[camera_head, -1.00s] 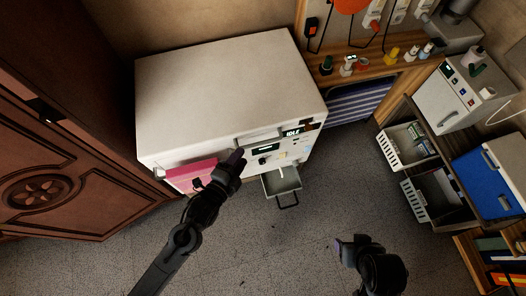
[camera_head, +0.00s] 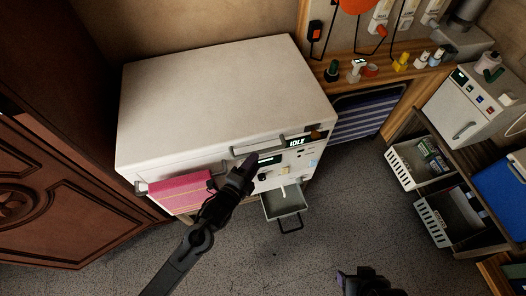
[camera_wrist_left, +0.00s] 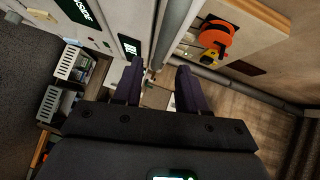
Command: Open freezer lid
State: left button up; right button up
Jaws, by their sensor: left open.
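The white chest freezer (camera_head: 225,95) stands against the wall in the head view, its lid down. A grey handle bar (camera_head: 260,146) runs along the front edge of the lid, above the panel with the IDLE display (camera_head: 296,142). My left gripper (camera_head: 248,162) is at the freezer front, just below the handle, and partly hides the panel. In the left wrist view, my left gripper (camera_wrist_left: 160,85) is open with nothing visibly held. A grey bar (camera_wrist_left: 176,30) lies just beyond its fingers; contact cannot be told. My right gripper (camera_head: 345,280) is low in the head view, cut by the edge.
A pink towel (camera_head: 182,191) hangs at the freezer's front left. An open grey drawer (camera_head: 285,202) juts out below the panel. A wooden cabinet (camera_head: 40,190) stands at left, shelves with white baskets (camera_head: 415,165) at right. The floor in front is clear.

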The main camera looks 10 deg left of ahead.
aim_at(261, 153)
pick_arm(q)
jog(key=b+x, duration=0.1)
jog(key=x, duration=0.6)
jog(key=shift+c, duration=0.4)
grip_shut()
